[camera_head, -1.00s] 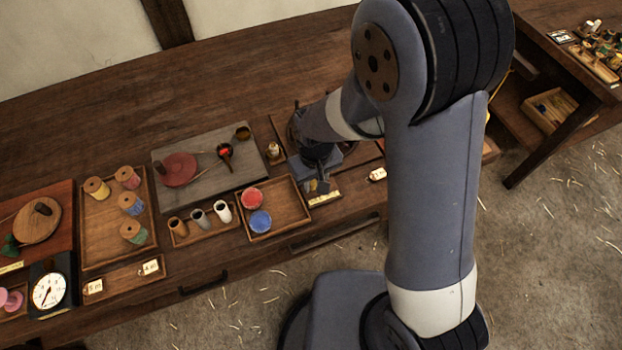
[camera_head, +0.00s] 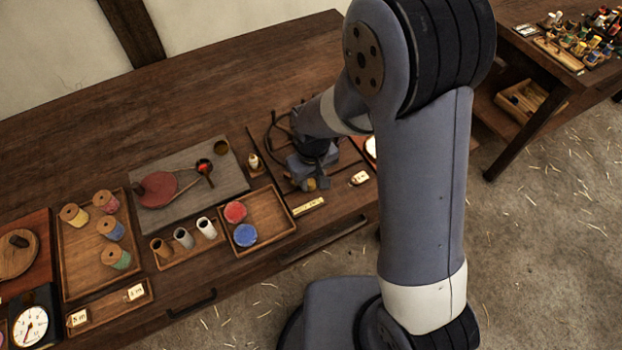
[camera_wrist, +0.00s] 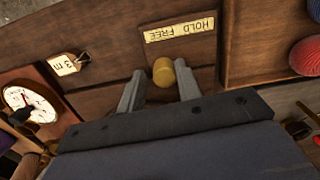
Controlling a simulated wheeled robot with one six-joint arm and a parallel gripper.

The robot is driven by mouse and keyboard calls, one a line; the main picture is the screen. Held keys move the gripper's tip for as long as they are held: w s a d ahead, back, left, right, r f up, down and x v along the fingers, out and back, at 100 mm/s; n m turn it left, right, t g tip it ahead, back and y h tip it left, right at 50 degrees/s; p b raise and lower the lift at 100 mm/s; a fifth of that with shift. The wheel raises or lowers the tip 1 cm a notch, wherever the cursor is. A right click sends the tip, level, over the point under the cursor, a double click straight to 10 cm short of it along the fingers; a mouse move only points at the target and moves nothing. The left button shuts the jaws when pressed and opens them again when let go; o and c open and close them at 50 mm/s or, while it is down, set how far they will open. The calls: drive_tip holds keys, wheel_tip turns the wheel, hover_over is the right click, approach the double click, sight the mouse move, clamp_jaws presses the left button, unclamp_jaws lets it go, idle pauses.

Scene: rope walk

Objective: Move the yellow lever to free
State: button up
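The yellow lever shows as a round yellow knob (camera_wrist: 164,72) in the wrist view, seen end-on between my fingertips. My gripper (camera_wrist: 159,82) is open, with one finger on each side of the knob. The knob is nearer the right finger, with a wider gap to the left one; whether the right finger touches it I cannot tell. A cream plate (camera_wrist: 180,28) reading HOLD and FREE, upside down, lies just beyond the knob, which is nearer its FREE end. In the head view my gripper (camera_head: 312,180) points down behind the plate (camera_head: 309,206) and mostly hides the lever.
A tray (camera_head: 285,222) with a red and a blue ball-like item stands left of the lever's board. A "3 m" tag (camera_wrist: 66,64) and a white dial (camera_wrist: 30,104) lie on the other side. A small bottle (camera_head: 254,162) stands close to my wrist.

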drive_tip(key=shift+s+a+r, duration=0.1)
drive_tip(key=shift+s, duration=0.15)
wheel_tip(320, 180, up, 7)
drive_tip(key=p, duration=0.5)
idle(0.3)
drive_tip(key=shift+f, duration=0.2)
wheel_tip(320, 180, down, 7)
drive_tip(key=b, duration=0.5)
drive_tip(key=shift+w, duration=0.1)
drive_tip(key=shift+r, duration=0.1)
